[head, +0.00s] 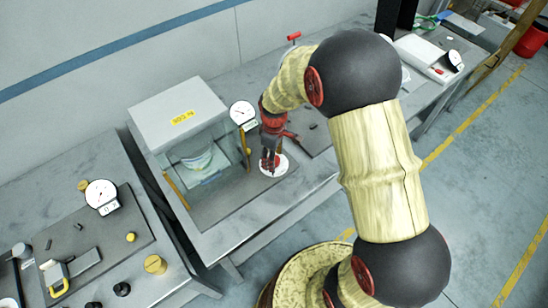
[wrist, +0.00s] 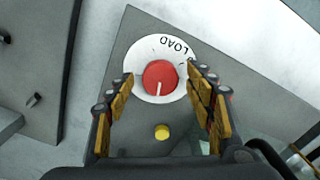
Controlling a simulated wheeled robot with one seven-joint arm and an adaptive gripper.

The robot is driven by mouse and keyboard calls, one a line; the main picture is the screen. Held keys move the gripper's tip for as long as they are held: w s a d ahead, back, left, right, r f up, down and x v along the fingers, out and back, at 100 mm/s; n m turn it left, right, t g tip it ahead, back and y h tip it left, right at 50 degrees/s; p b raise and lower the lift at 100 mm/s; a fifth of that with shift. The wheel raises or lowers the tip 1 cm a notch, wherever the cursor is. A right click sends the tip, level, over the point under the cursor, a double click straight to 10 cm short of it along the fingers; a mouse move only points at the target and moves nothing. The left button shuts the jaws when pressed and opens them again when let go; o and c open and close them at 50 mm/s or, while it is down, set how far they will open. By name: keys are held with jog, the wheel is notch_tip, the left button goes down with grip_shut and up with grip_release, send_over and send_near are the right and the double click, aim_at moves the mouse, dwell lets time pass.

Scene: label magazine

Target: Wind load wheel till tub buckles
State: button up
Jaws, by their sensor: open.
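The load wheel is a red knob (wrist: 159,76) with a white pointer line, centred on a white disc marked LOAD (wrist: 147,52). In the head view the white disc (head: 281,168) shows at the right of the test machine, partly hidden by my gripper (head: 270,160). In the wrist view my gripper (wrist: 157,82) is open, with one finger on each side of the red knob and a gap on both sides. The tub (head: 198,161) is a pale round vessel behind the clear front of the machine; it looks upright, too small to judge its shape.
The machine's white top box (head: 178,110) has a yellow label, and a dial gauge (head: 242,112) stands beside it. A yellow button (wrist: 162,132) is near the wheel. Neighbouring benches hold another gauge (head: 101,194) at left and a white tray (head: 425,58) at right.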

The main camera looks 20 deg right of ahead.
jog(key=c, duration=0.3)
jog(key=c, duration=0.8)
jog(key=shift+c, duration=0.3)
jog(key=shift+m, duration=0.3)
jog(key=m, duration=0.3)
jog(key=shift+p, duration=0.4)
jog(key=shift+m, duration=1.8)
jog(key=o, duration=1.2)
jog(key=shift+c, duration=0.2)
